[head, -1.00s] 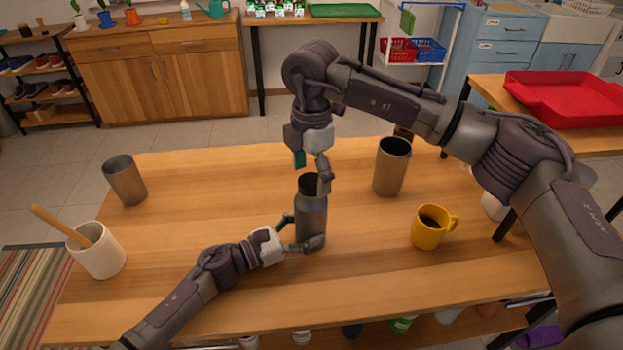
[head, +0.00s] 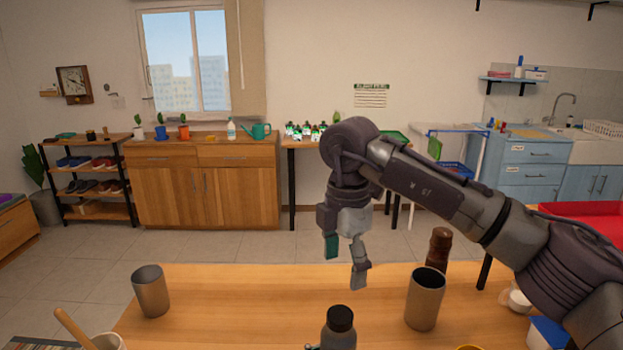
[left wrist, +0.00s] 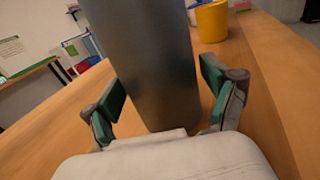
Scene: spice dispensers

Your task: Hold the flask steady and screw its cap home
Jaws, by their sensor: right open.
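The flask (head: 339,338) is dark grey metal and upright, its lower part cut off by the bottom edge of the head view. Its black cap (head: 340,318) sits on top; I cannot tell how tightly it is screwed. My right gripper (head: 346,264) is open and empty, above the cap and clear of it. In the left wrist view, the flask's body (left wrist: 158,70) stands between the fingers of my left gripper (left wrist: 165,100), with the pads against both sides. My left gripper is almost wholly out of the head view.
A metal tumbler (head: 151,293) stands to the left and a larger one (head: 425,300) to the right of the flask. A yellow mug (left wrist: 211,22) shows in the left wrist view. The table between the tumblers is clear.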

